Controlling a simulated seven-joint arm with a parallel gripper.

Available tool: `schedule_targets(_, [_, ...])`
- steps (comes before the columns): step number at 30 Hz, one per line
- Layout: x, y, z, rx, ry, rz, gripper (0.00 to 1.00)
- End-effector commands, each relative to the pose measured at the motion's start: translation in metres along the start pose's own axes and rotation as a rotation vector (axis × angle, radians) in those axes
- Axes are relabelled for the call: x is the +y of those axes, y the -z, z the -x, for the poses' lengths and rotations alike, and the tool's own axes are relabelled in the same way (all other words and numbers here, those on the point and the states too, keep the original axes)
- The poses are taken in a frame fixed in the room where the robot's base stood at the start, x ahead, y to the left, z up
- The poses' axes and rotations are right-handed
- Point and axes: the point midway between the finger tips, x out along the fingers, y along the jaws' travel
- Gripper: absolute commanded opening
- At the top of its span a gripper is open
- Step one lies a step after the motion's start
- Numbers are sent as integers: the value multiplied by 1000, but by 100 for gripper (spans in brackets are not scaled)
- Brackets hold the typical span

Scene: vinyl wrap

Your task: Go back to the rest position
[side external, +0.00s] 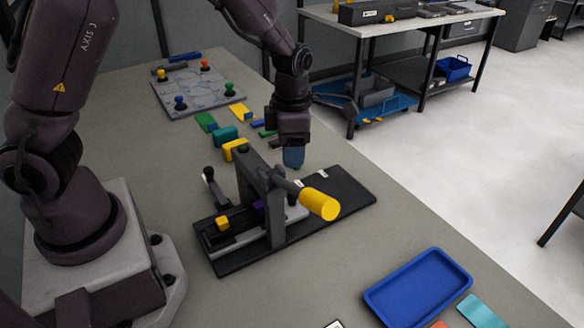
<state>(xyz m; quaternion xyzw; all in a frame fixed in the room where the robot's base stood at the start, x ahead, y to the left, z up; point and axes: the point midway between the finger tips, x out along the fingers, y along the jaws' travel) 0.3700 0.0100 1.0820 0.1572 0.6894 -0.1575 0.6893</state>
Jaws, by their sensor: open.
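My gripper (293,158) hangs pointing down behind the black press-like fixture (340,190), just above its far edge. A blue shape shows at the gripper's tip; I cannot tell whether it is part of the fingers or a separate thing. The gap between the fingers is not clear in this view. The fixture has a grey upright frame and a lever with a yellow handle (320,204) that points to the front right. A small yellow block (222,223) sits at the fixture's left end.
Several coloured blocks, including a teal block (226,136), lie behind the fixture. A grey board (195,90) with coloured knobs lies at the back. A blue tray (372,298) and a teal piece (480,312) are at the front right. The table right of the fixture is clear.

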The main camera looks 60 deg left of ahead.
Motion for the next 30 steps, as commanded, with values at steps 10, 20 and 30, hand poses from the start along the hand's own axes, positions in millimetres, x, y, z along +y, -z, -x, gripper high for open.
schedule_targets(10, [0, 0, 21, 0, 0, 0, 52])
schedule_targets(20, [-4, 3, 31, -25, 14, -89, 52])
schedule_targets(30, [-38, 47, 122, -234, -60, -1052, 52])
